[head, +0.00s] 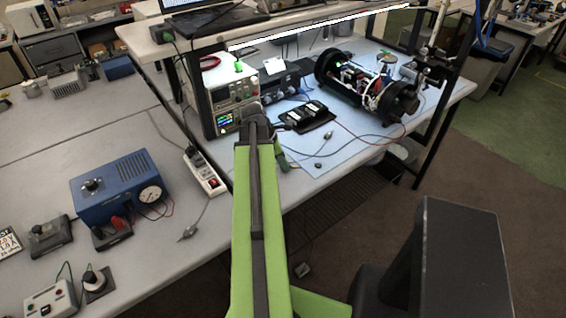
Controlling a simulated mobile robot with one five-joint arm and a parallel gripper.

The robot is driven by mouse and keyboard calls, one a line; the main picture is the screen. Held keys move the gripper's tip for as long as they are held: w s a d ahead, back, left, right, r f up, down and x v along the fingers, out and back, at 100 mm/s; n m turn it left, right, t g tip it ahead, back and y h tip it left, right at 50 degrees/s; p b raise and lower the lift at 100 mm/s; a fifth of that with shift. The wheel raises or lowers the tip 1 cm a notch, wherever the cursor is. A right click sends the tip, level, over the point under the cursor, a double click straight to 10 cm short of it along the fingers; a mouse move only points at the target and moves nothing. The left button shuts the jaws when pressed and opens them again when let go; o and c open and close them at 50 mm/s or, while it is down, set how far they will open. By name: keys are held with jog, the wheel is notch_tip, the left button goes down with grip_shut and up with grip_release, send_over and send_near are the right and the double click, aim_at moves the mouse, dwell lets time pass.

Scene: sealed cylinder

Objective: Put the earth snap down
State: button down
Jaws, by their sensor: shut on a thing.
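My green arm reaches up the middle of the head view to the blue mat (352,150) on the right bench. My gripper (283,160) is low over the mat's near left part, mostly hidden behind the arm's end. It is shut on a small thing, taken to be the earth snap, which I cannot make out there. A thin dark lead runs over the mat to the right of the gripper. A small grey clip-like piece (318,165) lies on the mat nearby. Whether the held thing touches the mat is hidden.
A black double-block unit (306,116) stands just beyond my gripper. A bench power supply (231,98) is at its left, and the black-ended open cylinder (366,84) at the back right. Leads cross the mat's right part. The near middle of the mat is mostly clear.

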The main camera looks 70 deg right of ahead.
jog(key=shift+f, duration=0.25)
jog(key=c, duration=1)
grip_release()
jog(key=shift+r, duration=0.1)
jog(key=shift+r+p, duration=0.3)
jog(key=p+v, duration=1.1)
jog(key=v, duration=0.1)
jog(key=shift+r+p, duration=0.3)
jog(key=shift+p, duration=0.05)
